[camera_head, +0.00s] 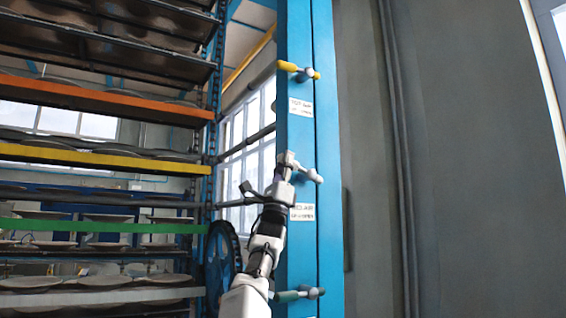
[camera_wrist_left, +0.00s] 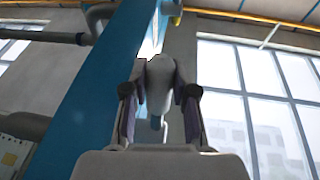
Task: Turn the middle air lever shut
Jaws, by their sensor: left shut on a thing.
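The middle air lever (camera_head: 313,176) is pale grey and sits on the blue column, just above a white label (camera_head: 302,212). My left gripper (camera_head: 286,160) is at the left end of this lever, and its fingers hide part of the handle. In the left wrist view, the pale rounded handle (camera_wrist_left: 159,85) stands between the two fingers of my left gripper (camera_wrist_left: 160,98), which are shut on it. The lever's exact angle is hard to tell. My right gripper is in neither view.
A yellow lever (camera_head: 299,71) is above and a green lever (camera_head: 299,294) below on the same blue column (camera_head: 300,135). Racks of plates (camera_head: 90,150) stand at left, with a blue wheel (camera_head: 222,268) beside them. A grey wall (camera_head: 470,160) fills the right.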

